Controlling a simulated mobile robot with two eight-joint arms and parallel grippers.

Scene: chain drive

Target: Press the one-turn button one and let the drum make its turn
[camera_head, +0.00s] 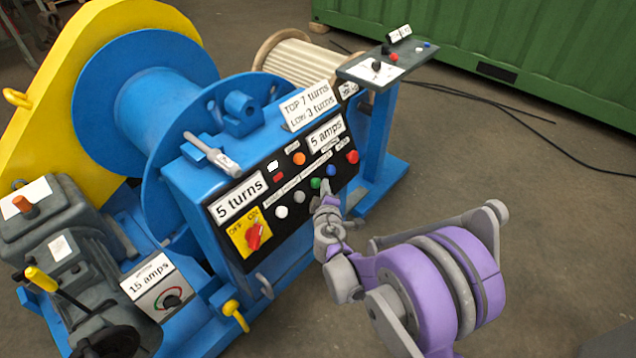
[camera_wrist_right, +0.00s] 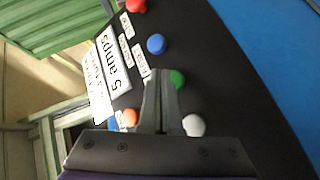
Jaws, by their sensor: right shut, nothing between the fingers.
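The control panel (camera_head: 290,190) on the blue stand has a row of round buttons. They include a white button (camera_head: 282,212), a grey button (camera_head: 299,197), a green button (camera_head: 315,183), a blue button (camera_head: 330,170) and a red button (camera_head: 351,156). Their small labels are too blurred to tell which is button one. My right gripper (camera_head: 321,188) is shut and empty, its tips at the panel by the green button. In the right wrist view its tips (camera_wrist_right: 160,75) lie beside the green button (camera_wrist_right: 177,79); contact is unclear. The blue drum (camera_head: 130,95) stands behind the panel. My left gripper is out of view.
A red knob (camera_head: 254,237) sits on a yellow OFF/ON plate, below a "5 turns" display (camera_head: 240,197). A lever (camera_head: 212,152) rises above the panel. A small side console (camera_head: 385,66) stands at the right. The floor at right is mostly clear, with black cables.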

